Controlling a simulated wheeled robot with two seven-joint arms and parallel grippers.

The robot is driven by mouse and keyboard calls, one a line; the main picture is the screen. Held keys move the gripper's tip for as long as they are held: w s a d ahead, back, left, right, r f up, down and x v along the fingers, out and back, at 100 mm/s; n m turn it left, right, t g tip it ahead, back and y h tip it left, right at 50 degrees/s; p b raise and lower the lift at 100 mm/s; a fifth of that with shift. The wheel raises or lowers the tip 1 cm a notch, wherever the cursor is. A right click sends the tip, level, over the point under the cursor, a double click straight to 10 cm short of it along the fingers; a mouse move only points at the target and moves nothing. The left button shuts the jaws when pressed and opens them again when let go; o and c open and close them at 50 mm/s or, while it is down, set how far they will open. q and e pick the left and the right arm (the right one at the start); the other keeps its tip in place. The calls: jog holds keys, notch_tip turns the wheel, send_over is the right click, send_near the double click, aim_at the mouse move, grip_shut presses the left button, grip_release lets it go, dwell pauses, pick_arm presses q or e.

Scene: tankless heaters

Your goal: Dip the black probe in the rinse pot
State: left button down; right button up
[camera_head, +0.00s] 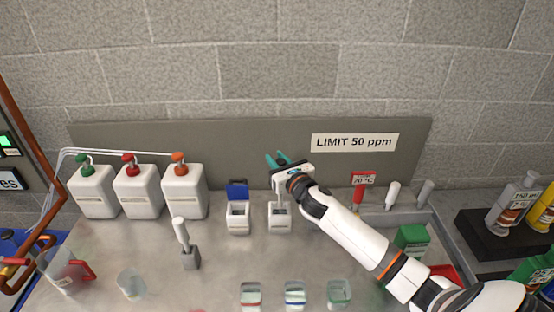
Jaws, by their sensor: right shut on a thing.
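My right gripper (278,159) has teal fingertips and is at the back middle, above a small white open box (280,224). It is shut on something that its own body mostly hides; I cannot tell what. A pale stem-like shape shows between the gripper and the box. I cannot make out a black probe for sure. A white-handled probe (181,233) stands upright in a grey holder at left. A clear pot (132,284) stands at front left; I cannot tell whether it is the rinse pot. My left gripper is not in view.
White bottles (137,192) with coloured caps stand back left. A box with a blue lid (237,190) stands beside the white box. Small cups (295,295) line the front. A red-handled pitcher (62,270) is front left. Red, white and grey upright pieces (392,195) stand back right.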

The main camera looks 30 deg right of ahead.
notch_tip(320, 180, down, 6)
jog(key=b, duration=0.4)
jog(key=shift+f+b, duration=0.25)
jog(key=shift+b, duration=0.1)
jog(key=shift+f+b, duration=0.6)
jog(key=shift+f, duration=0.15)
dwell(0.5)
dwell(1.5)
notch_tip(320, 180, up, 12)
jog(key=p, duration=1.1)
jog(key=shift+f, duration=0.35)
